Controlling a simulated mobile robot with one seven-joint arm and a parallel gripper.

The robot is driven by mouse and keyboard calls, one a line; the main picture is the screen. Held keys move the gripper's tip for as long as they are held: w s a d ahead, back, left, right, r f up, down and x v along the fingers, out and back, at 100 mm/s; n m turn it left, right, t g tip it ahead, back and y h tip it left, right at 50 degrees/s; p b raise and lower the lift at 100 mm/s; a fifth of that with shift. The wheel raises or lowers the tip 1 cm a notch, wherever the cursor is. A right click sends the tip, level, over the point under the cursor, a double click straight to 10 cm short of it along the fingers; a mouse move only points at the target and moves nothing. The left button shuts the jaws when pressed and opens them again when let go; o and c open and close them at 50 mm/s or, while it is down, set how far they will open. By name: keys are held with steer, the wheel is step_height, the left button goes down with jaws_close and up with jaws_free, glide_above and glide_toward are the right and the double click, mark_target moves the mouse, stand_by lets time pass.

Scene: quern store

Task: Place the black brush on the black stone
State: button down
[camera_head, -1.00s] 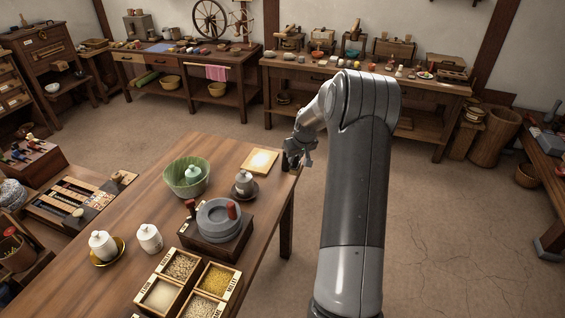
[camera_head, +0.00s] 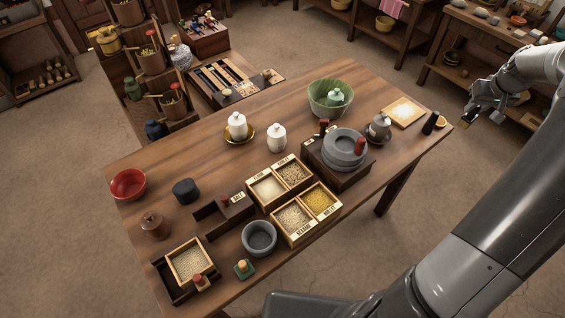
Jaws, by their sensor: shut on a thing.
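My gripper (camera_head: 482,112) is at the upper right, just off the right corner of the wooden table (camera_head: 140,173). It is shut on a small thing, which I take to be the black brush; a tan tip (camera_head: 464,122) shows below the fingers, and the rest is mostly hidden. A squat, dark, rounded block (camera_head: 186,191), likely the black stone, sits on the left part of the table, far from my gripper. Its top looks bare.
A black upright cylinder (camera_head: 430,123) stands at the table's right corner. A grey quern (camera_head: 344,147), a green bowl (camera_head: 330,100), grain boxes (camera_head: 294,215), white jars and a red bowl (camera_head: 128,184) stand between or around. Bare wood lies behind the dark block.

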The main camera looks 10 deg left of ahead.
step_height(320, 180, up, 4)
steer(key=shift+f, duration=0.15)
steer(key=shift+w+a+r, duration=0.2)
steer(key=shift+a, duration=0.45)
steer(key=a+n+g+y, duration=0.35)
steer(key=a+n, duration=1.15)
steer(key=a, duration=2.8)
steer(key=n+g, duration=0.4)
steer(key=n, duration=0.8)
glide_above(183, 186)
step_height(183, 186, down, 12)
steer(key=shift+w+f, duration=0.1)
steer(key=shift+f, duration=1.95)
